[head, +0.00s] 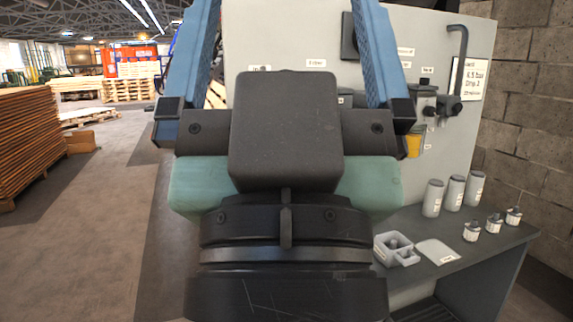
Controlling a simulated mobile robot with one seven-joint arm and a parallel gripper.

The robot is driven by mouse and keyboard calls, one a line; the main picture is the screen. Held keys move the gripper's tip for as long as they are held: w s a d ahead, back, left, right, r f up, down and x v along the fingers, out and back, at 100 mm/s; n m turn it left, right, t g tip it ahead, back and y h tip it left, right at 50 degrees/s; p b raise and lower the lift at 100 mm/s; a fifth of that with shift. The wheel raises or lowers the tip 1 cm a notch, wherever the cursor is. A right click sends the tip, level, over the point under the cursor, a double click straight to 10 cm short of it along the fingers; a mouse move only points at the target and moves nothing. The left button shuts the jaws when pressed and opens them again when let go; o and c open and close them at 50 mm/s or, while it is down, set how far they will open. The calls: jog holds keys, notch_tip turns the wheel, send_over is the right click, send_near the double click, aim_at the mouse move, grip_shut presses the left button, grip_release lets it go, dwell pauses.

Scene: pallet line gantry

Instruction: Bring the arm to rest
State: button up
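My gripper (286,30) fills the middle of the head view, pointing up and away from the camera. Its two blue fingers stand wide apart, with the grey panel showing between them, so it is open. I see nothing held between the fingers. The fingertips run out of the picture at the top. The dark gripper body and the wrist below it hide part of the panel and the bench behind.
A grey labelled panel (455,140) stands behind a dark bench (470,235) at right. The bench bears several grey cylinders, small white-and-dark containers, a divided grey tray (397,250) and a pale plate (437,252). Stacked boards (38,140) stand left; floor (95,240) there is clear.

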notch_tip(320, 180, up, 15)
jog(key=p, duration=1.2)
jog(key=shift+f, duration=0.15)
